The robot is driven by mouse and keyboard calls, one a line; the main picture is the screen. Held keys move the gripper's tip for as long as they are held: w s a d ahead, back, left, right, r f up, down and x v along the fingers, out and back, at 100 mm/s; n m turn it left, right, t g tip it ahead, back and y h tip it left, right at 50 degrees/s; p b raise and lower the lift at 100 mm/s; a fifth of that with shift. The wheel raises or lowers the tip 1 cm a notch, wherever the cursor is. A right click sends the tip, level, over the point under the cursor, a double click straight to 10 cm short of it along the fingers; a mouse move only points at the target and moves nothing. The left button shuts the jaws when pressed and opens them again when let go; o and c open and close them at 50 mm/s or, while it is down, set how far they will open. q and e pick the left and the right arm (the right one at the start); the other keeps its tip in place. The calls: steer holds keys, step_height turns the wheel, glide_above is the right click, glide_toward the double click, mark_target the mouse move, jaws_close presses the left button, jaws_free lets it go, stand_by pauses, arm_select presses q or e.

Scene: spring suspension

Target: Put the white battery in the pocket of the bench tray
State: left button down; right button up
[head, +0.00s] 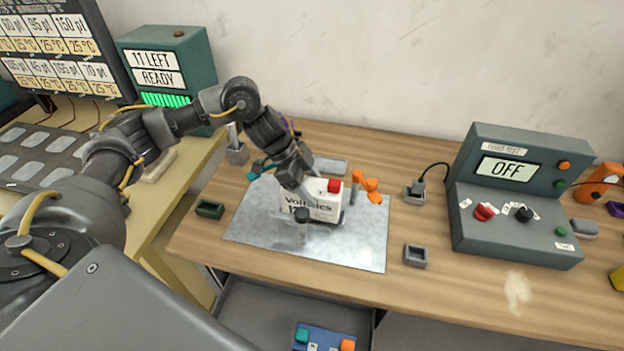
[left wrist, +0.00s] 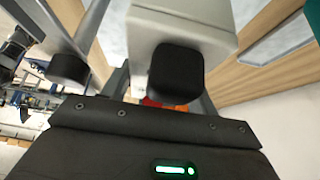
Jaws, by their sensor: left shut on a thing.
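The white battery (head: 325,206), a block with black lettering and a red cap on top, is over the shiny grey metal sheet on the wooden bench. My left gripper (head: 302,214) reaches down to it and is shut on it, with one dark fingertip in front of its lettered face. I cannot tell whether its underside touches the sheet. In the left wrist view, the white block (left wrist: 190,22) is large behind a black finger pad. A grey rectangular tray-like piece (head: 330,167) lies behind the battery, partly hidden. I cannot make out the bench tray's pocket clearly. My right gripper is not in view.
The metal sheet (head: 365,250) has bare room in front. An orange part (head: 367,187) stands right of the battery. A green box (head: 210,209) and small grey holders (head: 415,255) flank the sheet. A green console (head: 515,195) reading OFF stands right. An open drawer (head: 265,310) is below.

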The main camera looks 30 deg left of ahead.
arm_select(q)
steer(key=shift+w+f, duration=0.15)
steer(key=shift+f, duration=0.7)
steer(key=c, duration=0.8)
jaws_free()
steer(key=shift+f, duration=0.25)
steer(key=o, duration=0.4)
steer(key=shift+s, duration=0.25)
steer(key=shift+r, duration=0.1)
steer(key=b+v, duration=0.2)
steer(key=v, duration=0.8)
steer(key=shift+a+r, duration=0.15)
steer(key=shift+r, duration=0.15)
steer(key=shift+s+a+r, duration=0.15)
steer(key=shift+a+r, duration=0.2)
steer(key=shift+r, duration=0.25)
